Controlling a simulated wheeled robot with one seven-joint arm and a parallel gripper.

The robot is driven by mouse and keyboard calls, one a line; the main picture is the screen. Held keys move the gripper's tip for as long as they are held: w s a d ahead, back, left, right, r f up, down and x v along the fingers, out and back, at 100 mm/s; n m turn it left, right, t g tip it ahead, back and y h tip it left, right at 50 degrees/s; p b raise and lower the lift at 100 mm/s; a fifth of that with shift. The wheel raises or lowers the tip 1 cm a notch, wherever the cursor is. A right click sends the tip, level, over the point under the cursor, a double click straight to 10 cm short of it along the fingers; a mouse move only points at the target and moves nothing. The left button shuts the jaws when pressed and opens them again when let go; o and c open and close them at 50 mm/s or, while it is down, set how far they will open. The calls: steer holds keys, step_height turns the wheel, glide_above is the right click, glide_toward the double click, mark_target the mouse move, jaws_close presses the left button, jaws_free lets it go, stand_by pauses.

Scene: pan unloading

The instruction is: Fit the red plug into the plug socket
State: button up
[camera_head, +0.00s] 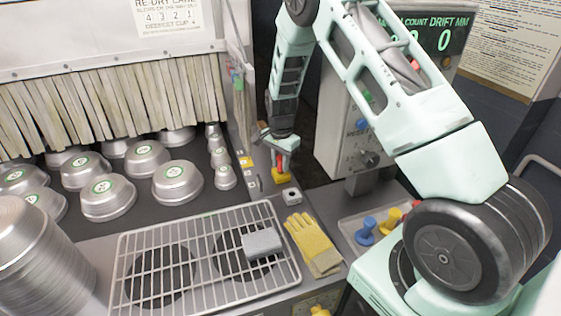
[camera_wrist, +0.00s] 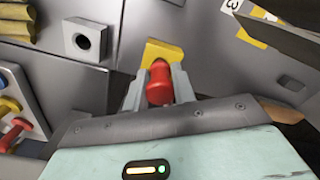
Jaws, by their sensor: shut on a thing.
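My gripper (camera_wrist: 159,88) is shut on the red plug (camera_wrist: 160,82), which sits between the two grey fingers in the wrist view. In the head view my gripper (camera_head: 283,163) hangs over the back of the counter, with a little of the red plug (camera_head: 280,160) showing. The plug socket looks to be the small grey block with a round dark hole (camera_head: 291,196). It also shows at upper left in the wrist view (camera_wrist: 85,39). The plug is apart from it, and the hole looks empty. A yellow piece (camera_wrist: 162,51) lies just beyond the fingertips; I cannot tell whether they touch.
A yellow glove (camera_head: 313,245) lies in front of the socket, beside a wire rack (camera_head: 125,262) with a grey block (camera_head: 262,243) on it. A tray (camera_head: 352,222) at right holds blue and yellow plugs. Several metal pans (camera_head: 108,197) stand at left.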

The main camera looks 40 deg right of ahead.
steer(key=shift+f+b, duration=0.4)
steer(key=shift+f, duration=0.25)
stand_by(0.3)
steer(key=o, duration=1.1)
steer(key=shift+r, duration=0.1)
step_height(320, 180, up, 17)
steer(key=b, duration=0.4)
steer(key=shift+s+r, duration=0.1)
steer(key=shift+r, duration=0.05)
